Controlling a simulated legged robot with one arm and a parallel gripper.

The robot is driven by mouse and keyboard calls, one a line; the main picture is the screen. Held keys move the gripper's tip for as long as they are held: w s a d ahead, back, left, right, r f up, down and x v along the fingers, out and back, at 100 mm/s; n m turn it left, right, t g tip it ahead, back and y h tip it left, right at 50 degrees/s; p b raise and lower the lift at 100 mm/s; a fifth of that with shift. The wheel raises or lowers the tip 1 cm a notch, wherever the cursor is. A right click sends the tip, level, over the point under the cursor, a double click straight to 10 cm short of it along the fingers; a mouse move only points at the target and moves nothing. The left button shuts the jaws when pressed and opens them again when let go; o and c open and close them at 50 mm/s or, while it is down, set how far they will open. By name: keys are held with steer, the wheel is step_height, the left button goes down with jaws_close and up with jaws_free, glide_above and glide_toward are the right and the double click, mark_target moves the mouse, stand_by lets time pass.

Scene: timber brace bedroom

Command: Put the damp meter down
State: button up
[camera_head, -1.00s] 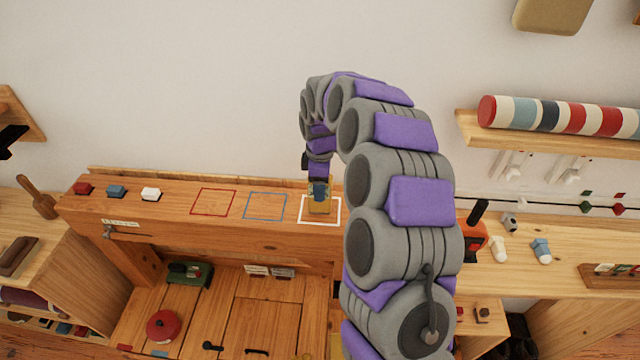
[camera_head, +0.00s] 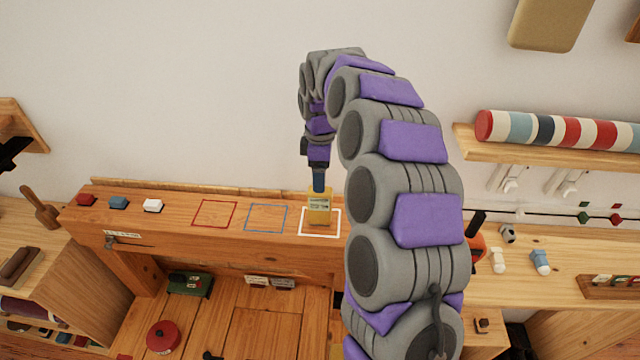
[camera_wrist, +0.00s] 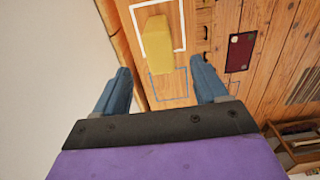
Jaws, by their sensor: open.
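The damp meter (camera_head: 320,209) is a yellow block with a pale face. It stands upright on the wooden shelf top (camera_head: 180,222), within the white outlined square (camera_head: 304,232). My gripper (camera_head: 319,186) is above the meter, pointing down. In the wrist view my gripper's blue fingers (camera_wrist: 160,85) are spread wide with nothing between them.
Red (camera_head: 215,213) and blue (camera_head: 266,218) outlined squares are empty to the left. An orange tool (camera_head: 477,243) stands to the right, partly behind my arm.

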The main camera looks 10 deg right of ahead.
steer(key=shift+r, duration=1.5)
steer(key=shift+s+r, duration=0.15)
steer(key=shift+s, duration=0.1)
steer(key=s+m+g, duration=0.1)
steer(key=s+m, duration=1.3)
steer(key=s, duration=2.7)
steer(key=shift+s+f+g, duration=0.3)
steer(key=shift+f+g, duration=0.05)
steer(key=shift+g, duration=0.05)
steer(key=shift+w, duration=0.1)
